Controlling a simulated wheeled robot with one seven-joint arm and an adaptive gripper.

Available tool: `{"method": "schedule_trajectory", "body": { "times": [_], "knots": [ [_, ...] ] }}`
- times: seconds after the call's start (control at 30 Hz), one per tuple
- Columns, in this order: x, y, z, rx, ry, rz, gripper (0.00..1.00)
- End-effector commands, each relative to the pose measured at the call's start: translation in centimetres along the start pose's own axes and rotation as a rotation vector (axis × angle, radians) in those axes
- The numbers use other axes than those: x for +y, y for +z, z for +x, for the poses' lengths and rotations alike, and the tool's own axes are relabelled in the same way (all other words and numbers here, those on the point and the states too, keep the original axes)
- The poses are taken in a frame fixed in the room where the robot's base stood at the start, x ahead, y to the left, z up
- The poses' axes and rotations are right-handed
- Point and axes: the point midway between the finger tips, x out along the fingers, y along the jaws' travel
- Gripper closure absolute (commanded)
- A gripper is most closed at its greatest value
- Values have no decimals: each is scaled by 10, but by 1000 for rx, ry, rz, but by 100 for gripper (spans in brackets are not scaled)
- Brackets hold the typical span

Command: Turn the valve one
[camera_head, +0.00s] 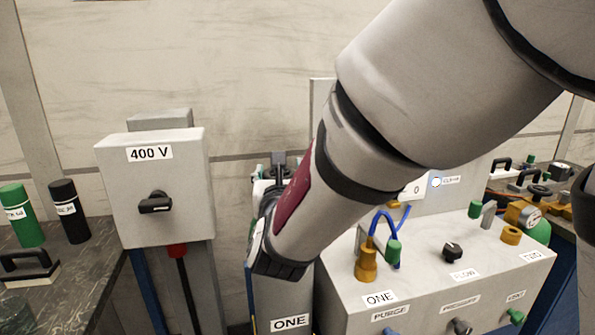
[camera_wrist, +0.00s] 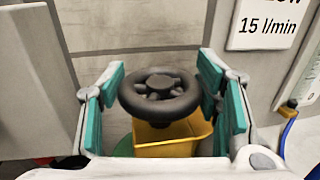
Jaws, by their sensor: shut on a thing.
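The valve is a dark round handwheel (camera_wrist: 160,94) with a central hub, seen in the middle of the wrist view. My gripper (camera_wrist: 162,84) has its two teal-padded fingers on either side of the wheel's rim and is shut on it. A label reading ONE (camera_head: 289,322) is on the grey post below my wrist. A second ONE label (camera_head: 379,298) is on the grey panel box to the right.
A yellow box-like part (camera_wrist: 172,136) lies below the wheel. A grey 400 V box (camera_head: 180,190) with a black knob stands to the left. The panel box (camera_head: 430,275) with knobs, fittings and blue hose is close to the right of my wrist. A wall stands behind.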

Motion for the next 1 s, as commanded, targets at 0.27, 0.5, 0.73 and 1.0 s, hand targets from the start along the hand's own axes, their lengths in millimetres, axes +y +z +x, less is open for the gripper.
{"method": "schedule_trajectory", "body": {
  "times": [0.27,0.5,0.73,1.0],
  "knots": [
    [3,1,-1,3,-206,1,70],
    [3,0,0,3,-436,-1,70],
    [2,0,0,1,-656,0,70],
    [2,-1,1,0,-913,1,70]
  ]
}}
